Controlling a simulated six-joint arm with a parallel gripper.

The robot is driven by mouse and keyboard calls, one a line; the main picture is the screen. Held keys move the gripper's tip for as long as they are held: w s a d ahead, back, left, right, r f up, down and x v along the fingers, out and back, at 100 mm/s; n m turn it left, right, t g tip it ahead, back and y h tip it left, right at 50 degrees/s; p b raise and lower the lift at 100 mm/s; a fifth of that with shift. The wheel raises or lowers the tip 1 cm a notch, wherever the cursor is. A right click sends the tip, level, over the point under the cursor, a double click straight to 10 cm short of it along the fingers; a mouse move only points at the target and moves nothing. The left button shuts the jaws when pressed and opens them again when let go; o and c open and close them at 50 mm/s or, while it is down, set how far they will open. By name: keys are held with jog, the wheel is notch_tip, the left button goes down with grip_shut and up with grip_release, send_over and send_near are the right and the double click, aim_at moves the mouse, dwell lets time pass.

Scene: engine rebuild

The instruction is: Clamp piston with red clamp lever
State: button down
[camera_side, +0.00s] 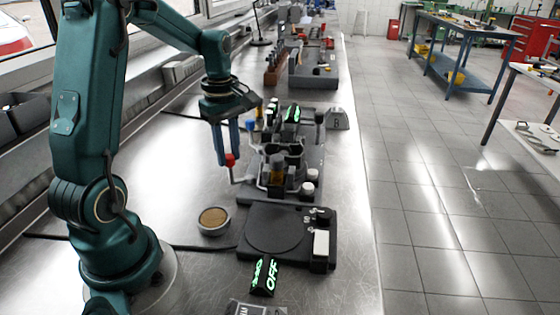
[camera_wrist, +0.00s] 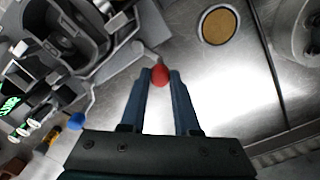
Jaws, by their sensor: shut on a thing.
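My gripper (camera_side: 229,158) is shut on the red knob of the clamp lever (camera_side: 230,160), at the left side of the black fixture (camera_side: 297,157). In the wrist view the red clamp lever (camera_wrist: 160,75) has its knob between the tips of my blue fingers (camera_wrist: 161,78). A thin bent metal rod runs from the knob to the fixture. A metal part sits in the fixture's middle, partly hidden by the fixture; I cannot tell for sure that it is the piston. A blue knob (camera_wrist: 77,121) is on the same fixture.
A round cup with brown contents (camera_side: 213,220) stands on the bench left of a black plate unit (camera_side: 275,230). A display reading OFF (camera_side: 264,277) is in front. The steel bench left of the fixture is mostly clear. Racks stand farther back.

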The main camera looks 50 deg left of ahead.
jog(key=m, duration=0.1)
jog(key=a+m, duration=0.1)
jog(key=shift+w+m, duration=0.25)
jog(key=shift+m, duration=0.15)
jog(key=shift+w+a+m, duration=0.3)
jog(key=shift+w+m, duration=0.2)
jog(key=shift+m, duration=1.15)
jog(key=shift+w+a+m, duration=0.3)
jog(key=shift+w+m, duration=0.25)
jog(key=shift+m, duration=1.15)
jog(key=shift+w+a+m, duration=0.3)
jog(key=shift+w+m, duration=0.2)
jog(key=shift+m, duration=1.15)
jog(key=c, duration=0.6)
grip_release()
jog(key=shift+c, duration=0.2)
jog(key=shift+r, duration=0.15)
